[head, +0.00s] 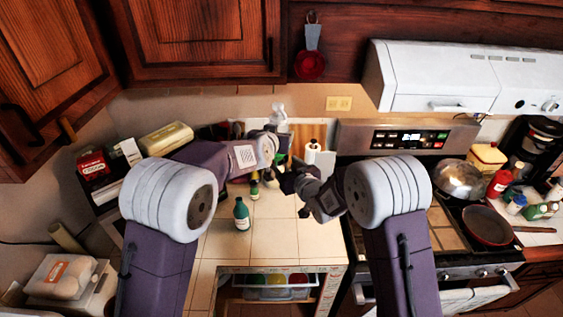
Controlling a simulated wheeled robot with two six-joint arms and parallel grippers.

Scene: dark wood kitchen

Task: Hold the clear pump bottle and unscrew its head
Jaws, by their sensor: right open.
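The clear pump bottle (279,113) shows its pale upper part and pump head at the back of the tiled counter, near the wall. Its lower part is hidden behind my left arm's wrist. My left arm reaches in from the left, and its end is just in front of the bottle. I cannot make out the left fingers or whether they touch the bottle. My right gripper (285,176) is open, dark, and lower and to the right of the left wrist, over the counter. I see nothing between its fingers.
A green bottle (241,214) stands at the counter's front left, with a small dark bottle (254,189) behind it. A white bottle with a dark top (312,152) stands right of the grippers. The stove holds a red pan (487,226). Tiles at the front centre are bare.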

